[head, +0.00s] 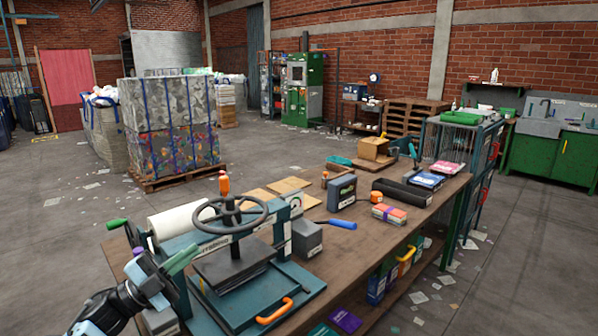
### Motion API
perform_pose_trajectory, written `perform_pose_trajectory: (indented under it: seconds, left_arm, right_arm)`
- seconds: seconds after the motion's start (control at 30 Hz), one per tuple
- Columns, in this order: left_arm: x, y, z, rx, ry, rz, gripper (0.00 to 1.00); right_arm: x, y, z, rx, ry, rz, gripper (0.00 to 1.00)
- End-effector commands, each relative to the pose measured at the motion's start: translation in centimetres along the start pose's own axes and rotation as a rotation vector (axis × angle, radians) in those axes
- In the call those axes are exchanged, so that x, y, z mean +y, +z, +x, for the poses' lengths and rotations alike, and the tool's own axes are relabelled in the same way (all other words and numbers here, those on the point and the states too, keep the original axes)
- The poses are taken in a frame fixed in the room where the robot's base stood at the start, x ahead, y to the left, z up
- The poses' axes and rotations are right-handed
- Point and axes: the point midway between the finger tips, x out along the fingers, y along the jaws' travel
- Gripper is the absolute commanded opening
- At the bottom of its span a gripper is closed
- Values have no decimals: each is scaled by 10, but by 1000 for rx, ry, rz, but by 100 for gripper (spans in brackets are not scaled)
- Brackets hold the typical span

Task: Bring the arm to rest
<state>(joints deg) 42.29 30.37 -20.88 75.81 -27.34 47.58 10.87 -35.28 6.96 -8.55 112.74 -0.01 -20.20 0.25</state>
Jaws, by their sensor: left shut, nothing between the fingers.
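My left gripper (178,262) comes in from the lower left corner. It is shut with nothing between its fingers. In the view it sits at the near left edge of the wooden workbench (345,232), in front of the left side of the press. Whether it touches the press I cannot tell. My right gripper is not in view.
The press has a dark handwheel (232,215), a teal base and an orange handle (274,311). A white roll (180,222) lies behind my gripper.

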Motion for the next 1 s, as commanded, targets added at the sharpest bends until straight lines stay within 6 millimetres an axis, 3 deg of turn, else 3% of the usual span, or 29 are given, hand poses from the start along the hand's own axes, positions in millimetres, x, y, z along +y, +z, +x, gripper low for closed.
perform_pose_trajectory:
  seconds: [0.03, 0.33, 0.57, 0.8, 1.0]
  left_arm:
    - [28, 0, -10, -50, -23, -61, 0]
    - [157, -6, -84, -412, -134, -381, 0]
    - [250, -37, -162, -737, -168, -625, 0]
    - [335, -104, -253, -1100, -151, -876, 0]
    - [381, -171, -316, -1362, -111, -1049, 0]
  right_arm:
    - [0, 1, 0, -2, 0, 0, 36]
    - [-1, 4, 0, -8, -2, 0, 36]
    - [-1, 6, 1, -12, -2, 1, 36]
    - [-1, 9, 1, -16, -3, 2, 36]
    - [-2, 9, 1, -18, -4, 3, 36]
